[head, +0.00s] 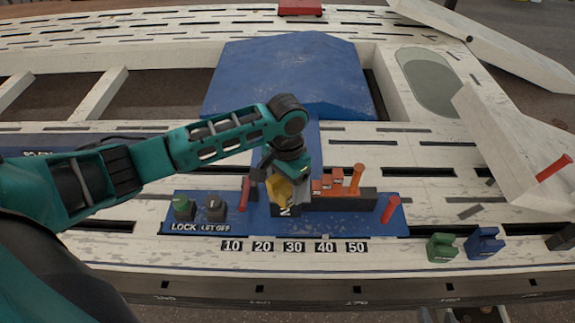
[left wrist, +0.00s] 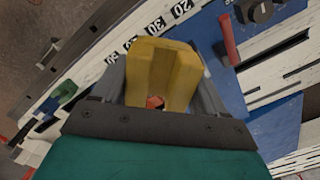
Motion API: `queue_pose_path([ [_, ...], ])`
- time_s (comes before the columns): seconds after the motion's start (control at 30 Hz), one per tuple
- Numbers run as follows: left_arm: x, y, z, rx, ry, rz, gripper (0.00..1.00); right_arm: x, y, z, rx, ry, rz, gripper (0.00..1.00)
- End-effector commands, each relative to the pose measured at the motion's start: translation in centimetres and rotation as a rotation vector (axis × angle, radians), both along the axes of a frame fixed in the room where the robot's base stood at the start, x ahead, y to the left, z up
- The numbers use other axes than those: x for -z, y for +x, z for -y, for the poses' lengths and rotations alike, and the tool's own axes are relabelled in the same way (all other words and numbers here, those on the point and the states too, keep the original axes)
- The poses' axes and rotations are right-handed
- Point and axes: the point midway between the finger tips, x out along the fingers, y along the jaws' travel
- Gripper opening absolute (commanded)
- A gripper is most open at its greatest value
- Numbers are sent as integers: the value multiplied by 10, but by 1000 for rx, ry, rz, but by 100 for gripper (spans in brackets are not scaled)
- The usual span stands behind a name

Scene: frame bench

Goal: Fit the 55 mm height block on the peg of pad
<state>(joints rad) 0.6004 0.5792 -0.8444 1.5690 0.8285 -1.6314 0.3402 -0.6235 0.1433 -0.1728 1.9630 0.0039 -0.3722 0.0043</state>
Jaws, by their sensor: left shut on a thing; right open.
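My left gripper (head: 284,182) is shut on a yellow block (head: 281,192), above the blue base plate (head: 330,220). The block also shows between the fingers in the left wrist view (left wrist: 183,80), with a channel down its middle. A small orange-red spot (left wrist: 155,102) shows at the channel's lower end. A dark part with a white mark (head: 286,211) sits just below the block; I cannot tell whether they touch. An orange peg (head: 355,180) stands to the right, beside small orange-red pieces (head: 328,184). I cannot read the block's height or pick out the pad. My right gripper is not in view.
Red pegs stand at left (head: 245,194) and right (head: 390,208) on the plate. Two knobs, by LOCK (head: 183,208) and LET OFF (head: 215,208), stand at left. Green (head: 442,247) and blue (head: 484,243) blocks sit at the right. A large blue slab (head: 290,75) lies behind.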

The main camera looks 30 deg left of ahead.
Motion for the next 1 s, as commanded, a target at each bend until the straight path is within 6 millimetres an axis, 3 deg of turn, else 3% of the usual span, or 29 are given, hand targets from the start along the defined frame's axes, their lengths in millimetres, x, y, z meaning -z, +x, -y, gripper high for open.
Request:
queue_pose_path([
  [0.03, 18, 16, -4, 59, -4, 2, 12, 14, 2, -4, -6, 6, 3, 43],
  [0.2, 49, 56, -20, 285, -12, -1, 12, 30, 7, -11, -16, 23, 12, 43],
  [0.5, 83, 114, -53, 629, -19, 19, 12, 58, 12, -20, -34, 33, 15, 43],
  [0.7, 88, 132, -68, 754, -13, 32, 12, 62, 16, -22, -43, 37, 22, 43],
  [1.0, 87, 136, -71, 788, -12, 35, 12, 60, 17, -23, -42, 40, 24, 43],
])
